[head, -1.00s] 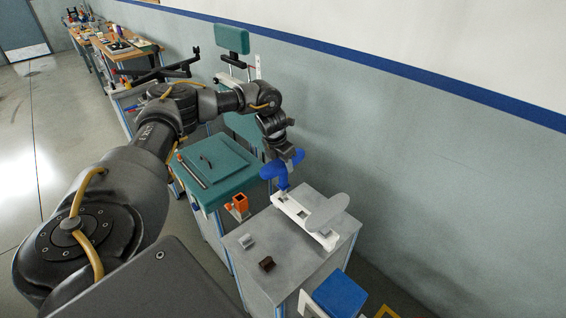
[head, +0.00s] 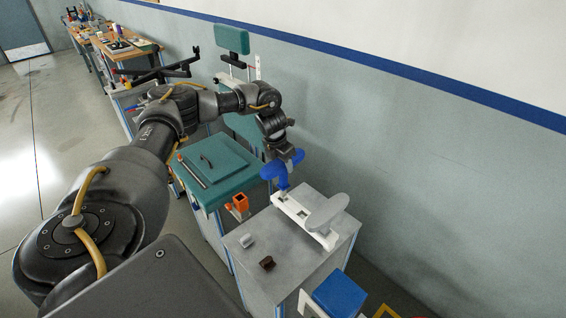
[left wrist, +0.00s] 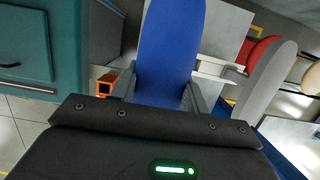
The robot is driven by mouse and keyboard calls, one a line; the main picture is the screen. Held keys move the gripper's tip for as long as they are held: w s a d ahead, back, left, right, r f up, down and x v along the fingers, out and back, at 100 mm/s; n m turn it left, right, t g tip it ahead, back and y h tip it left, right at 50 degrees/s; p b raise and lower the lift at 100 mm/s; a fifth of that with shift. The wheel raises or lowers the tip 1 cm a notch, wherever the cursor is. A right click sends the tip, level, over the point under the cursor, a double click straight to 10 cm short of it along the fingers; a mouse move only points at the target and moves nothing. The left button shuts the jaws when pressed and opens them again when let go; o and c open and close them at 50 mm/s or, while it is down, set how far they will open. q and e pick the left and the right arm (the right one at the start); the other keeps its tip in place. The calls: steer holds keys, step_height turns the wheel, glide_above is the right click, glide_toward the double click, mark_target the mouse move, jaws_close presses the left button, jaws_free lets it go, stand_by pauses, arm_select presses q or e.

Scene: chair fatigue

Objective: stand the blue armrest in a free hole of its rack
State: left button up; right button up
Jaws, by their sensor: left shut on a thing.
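The blue armrest (head: 272,171) is in my left gripper (head: 283,160), over the back-left end of the white rack (head: 293,211). Its stem points down at that end; whether the stem is inside a hole I cannot tell. In the left wrist view the armrest (left wrist: 170,45) extends away between the fingers of my left gripper (left wrist: 168,98), and it hides part of the rack (left wrist: 219,69). A grey armrest (head: 327,212) stands in the rack's front-right end, with a dark hole between the two. My right gripper is out of view.
The rack is on a grey metal table (head: 255,257). An orange holder (head: 238,205), a small white block (head: 247,241) and a dark brown block (head: 267,263) are to its left.

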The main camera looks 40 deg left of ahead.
mark_target(283, 177)
arm_select(q)
steer(key=shift+s+f+b+x, duration=0.1)
steer(key=shift+s+b+x, duration=0.15)
steer(key=shift+b+x, duration=0.65)
steer(key=shift+s+f+b+x, duration=0.1)
steer(key=shift+s+b+x, duration=0.35)
steer(key=shift+x, duration=0.9)
steer(key=shift+s+b+x, duration=0.1)
steer(key=shift+b+x, duration=0.7)
steer(key=shift+x, duration=0.3)
steer(key=o, duration=1)
steer(key=shift+r, duration=0.1)
steer(key=b+v, duration=0.2)
steer(key=v, duration=0.8)
steer(key=shift+s+r, duration=0.15)
steer(key=shift+r, duration=0.2)
steer(key=shift+f, duration=0.1)
